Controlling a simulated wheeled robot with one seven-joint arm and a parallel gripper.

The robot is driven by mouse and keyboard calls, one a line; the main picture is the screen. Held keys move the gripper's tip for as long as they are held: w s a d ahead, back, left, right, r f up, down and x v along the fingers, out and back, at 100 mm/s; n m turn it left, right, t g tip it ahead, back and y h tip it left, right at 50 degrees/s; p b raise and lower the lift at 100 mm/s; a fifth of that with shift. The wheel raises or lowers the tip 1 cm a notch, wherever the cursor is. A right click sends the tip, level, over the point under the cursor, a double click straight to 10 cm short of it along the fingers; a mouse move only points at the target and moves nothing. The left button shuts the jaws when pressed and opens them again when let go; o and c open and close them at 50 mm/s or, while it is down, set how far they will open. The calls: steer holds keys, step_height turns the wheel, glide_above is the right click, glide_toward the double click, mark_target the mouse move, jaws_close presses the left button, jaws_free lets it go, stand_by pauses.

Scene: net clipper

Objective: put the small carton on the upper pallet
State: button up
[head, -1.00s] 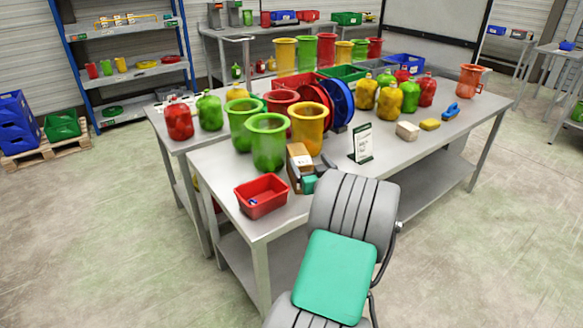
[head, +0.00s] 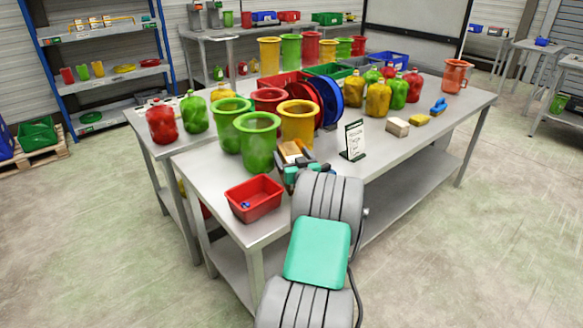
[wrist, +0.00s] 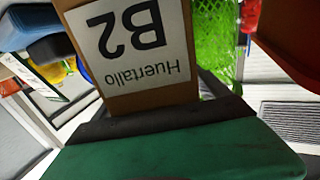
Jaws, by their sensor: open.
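A small brown carton (head: 291,150) stands on the near metal table, in front of the green and yellow pots, and is partly hidden by my gripper. In the wrist view the carton (wrist: 190,50) fills the upper middle, with a white label reading "Huertallo B2" upside down. My gripper (head: 299,170) is open at the carton's near side. In the wrist view a dark pad crosses just below the label. I cannot tell whether the jaws touch the carton.
A red bin (head: 254,198) stands left of my gripper at the table's (head: 352,182) front edge. Green pots (head: 258,140) and a yellow pot (head: 299,124) crowd behind it. A sign (head: 353,140) and a beige block (head: 397,127) stand to the right. Floor around the table is clear.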

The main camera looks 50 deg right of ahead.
jaws_close()
stand_by(0.9)
steer(key=shift+r, duration=0.25)
